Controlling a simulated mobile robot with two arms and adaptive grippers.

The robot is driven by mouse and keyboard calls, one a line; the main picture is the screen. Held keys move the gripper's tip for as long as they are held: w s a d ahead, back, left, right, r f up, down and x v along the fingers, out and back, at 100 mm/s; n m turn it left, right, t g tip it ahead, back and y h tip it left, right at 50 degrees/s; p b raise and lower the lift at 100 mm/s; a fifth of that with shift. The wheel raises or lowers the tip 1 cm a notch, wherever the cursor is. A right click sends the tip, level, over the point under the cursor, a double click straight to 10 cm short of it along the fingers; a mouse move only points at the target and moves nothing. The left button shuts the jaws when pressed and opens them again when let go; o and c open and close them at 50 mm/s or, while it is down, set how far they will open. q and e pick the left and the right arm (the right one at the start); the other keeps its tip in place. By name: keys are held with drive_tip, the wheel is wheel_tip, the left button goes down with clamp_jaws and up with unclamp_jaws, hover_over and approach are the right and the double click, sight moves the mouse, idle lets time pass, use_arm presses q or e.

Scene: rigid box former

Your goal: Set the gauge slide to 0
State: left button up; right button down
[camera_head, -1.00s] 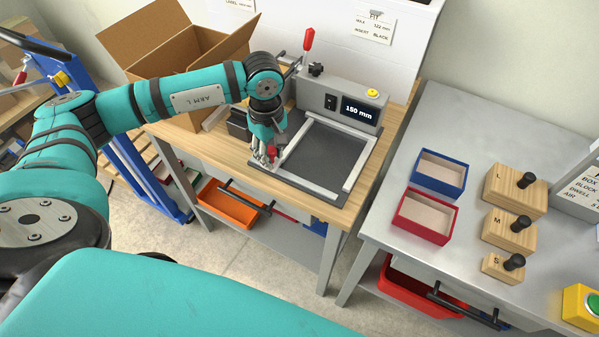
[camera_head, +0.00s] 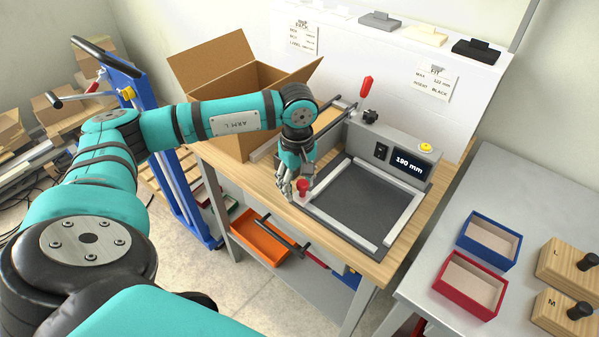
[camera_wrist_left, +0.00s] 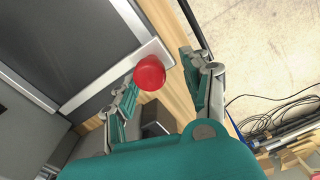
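The gauge (camera_head: 346,204) is a dark plate with pale metal bars on the wooden bench. Its display (camera_head: 409,166) reads 190 mm. The slide's red knob (camera_head: 303,186) is at the near left corner of the plate, and shows in the left wrist view (camera_wrist_left: 149,74) beside the end of a pale bar. My left gripper (camera_head: 288,189) is down at the knob. In the left wrist view its fingers (camera_wrist_left: 166,72) are spread, with the knob near the left finger and a gap to the right one. Contact is unclear. My right gripper is out of view.
An open cardboard box (camera_head: 218,80) stands behind my left arm. A red-tipped lever (camera_head: 365,88) rises behind the gauge. An orange bin (camera_head: 260,238) is below the bench. Blue (camera_head: 488,240) and red (camera_head: 469,284) trays stand on the grey table at right.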

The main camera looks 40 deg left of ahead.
use_arm(q)
drive_tip(key=shift+d, duration=0.25)
drive_tip(key=shift+w+d+r, duration=0.1)
drive_tip(key=shift+r, duration=0.25)
wheel_tip(320, 180, up, 11)
drive_tip(key=shift+a+r, duration=0.15)
drive_tip(key=shift+a, duration=0.1)
idle(0.3)
